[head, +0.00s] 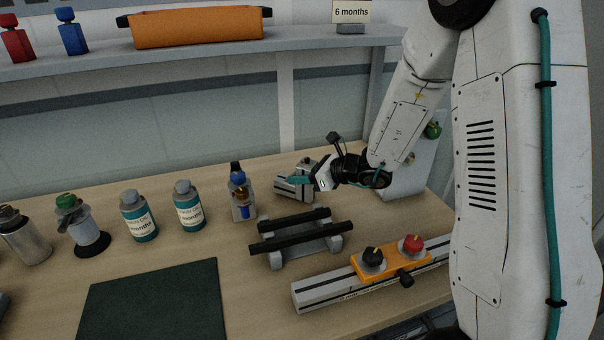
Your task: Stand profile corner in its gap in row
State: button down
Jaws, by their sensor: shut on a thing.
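My gripper (304,181) reaches in from the right and is shut on the profile corner. The teal finger lies across its upper part and hides some of it. I cannot tell whether the corner touches the table.
A black-railed grey stand (303,244) is just in front of the gripper. A grey rail (330,291) with an orange knob block (378,264) lies front right. A dark green mat (155,305) is front left. A shelf (200,52) crosses above the back.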

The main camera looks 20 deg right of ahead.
jog(key=shift+f, duration=0.35)
jog(key=c, duration=0.7)
grip_release()
jog(key=shift+c, duration=0.2)
